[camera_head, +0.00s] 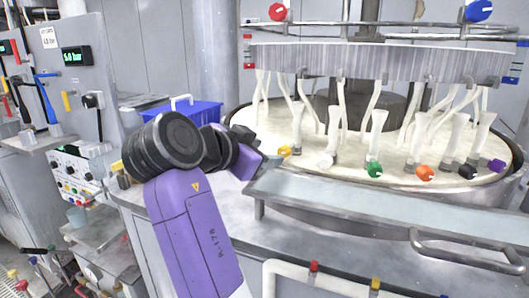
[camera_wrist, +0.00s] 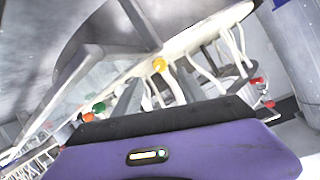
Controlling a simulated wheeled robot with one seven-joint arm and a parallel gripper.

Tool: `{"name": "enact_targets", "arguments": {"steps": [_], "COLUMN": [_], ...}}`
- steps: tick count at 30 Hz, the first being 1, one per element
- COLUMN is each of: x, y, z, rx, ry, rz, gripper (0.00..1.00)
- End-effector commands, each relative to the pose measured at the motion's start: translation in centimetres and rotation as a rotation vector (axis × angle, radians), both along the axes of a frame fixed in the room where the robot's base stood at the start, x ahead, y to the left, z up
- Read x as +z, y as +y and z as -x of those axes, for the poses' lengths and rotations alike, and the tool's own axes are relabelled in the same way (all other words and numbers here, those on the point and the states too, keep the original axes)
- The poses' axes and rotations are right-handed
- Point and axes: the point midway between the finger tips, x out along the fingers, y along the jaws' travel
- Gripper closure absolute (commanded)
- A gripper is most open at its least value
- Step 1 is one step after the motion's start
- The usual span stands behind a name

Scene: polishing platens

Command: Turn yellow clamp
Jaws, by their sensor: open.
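The yellow clamp (camera_head: 284,151) sits at the left of the row of coloured clamps on the round platen (camera_head: 390,165), below a white hose. In the wrist view the yellow clamp (camera_wrist: 159,64) shows above the purple gripper housing. My gripper (camera_head: 258,160) is just left of the yellow clamp, apart from it as far as I can tell. It is open with nothing seen in it.
White (camera_head: 326,160), green (camera_head: 374,169), orange (camera_head: 424,173), black and purple clamps follow to the right. A metal tray edge (camera_head: 390,207) runs in front of the platen. A blue bin (camera_head: 190,113) stands behind my wrist. White hoses hang above the clamps.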

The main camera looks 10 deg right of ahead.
Motion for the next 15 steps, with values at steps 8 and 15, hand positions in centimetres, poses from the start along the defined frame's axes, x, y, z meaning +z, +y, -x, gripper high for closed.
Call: {"name": "enact_targets", "arguments": {"steps": [8,15], "x": [3.6,4.6], "y": [-0.6,0.3], "z": [-0.5,-1.7], "rx": [-0.01,-0.003], "ry": [0.026,0.185], "rz": [0.035,0.166], "gripper": [0.51,0.51]}}
